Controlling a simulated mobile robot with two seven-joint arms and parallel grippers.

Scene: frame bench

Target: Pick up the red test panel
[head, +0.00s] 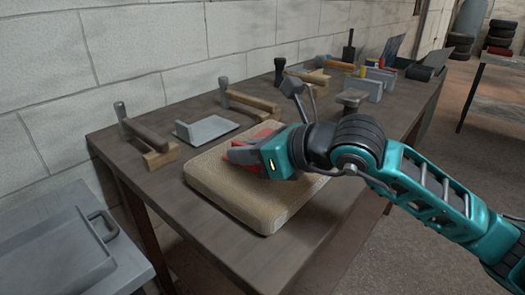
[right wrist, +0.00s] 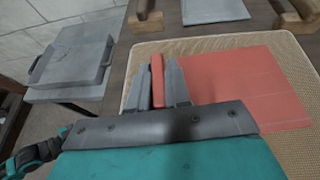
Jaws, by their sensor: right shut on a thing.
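The red test panel (right wrist: 240,85) shows in the right wrist view as a flat red sheet over a beige padded block (right wrist: 145,52). A raised red strip (right wrist: 157,80) stands at its left side, between the two grey fingers. My right gripper (head: 238,154) is shut on this strip; in the right wrist view its fingers (right wrist: 158,84) sit on both sides of it. In the head view only small red parts of the panel (head: 268,131) show, the rest being hidden by my gripper. I cannot tell if the panel touches the block.
The block (head: 235,205) lies on a dark workbench (head: 150,185) by a white block wall. Hammers, wooden blocks and a grey plate (head: 206,129) stand behind it. More tools are at the far end.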

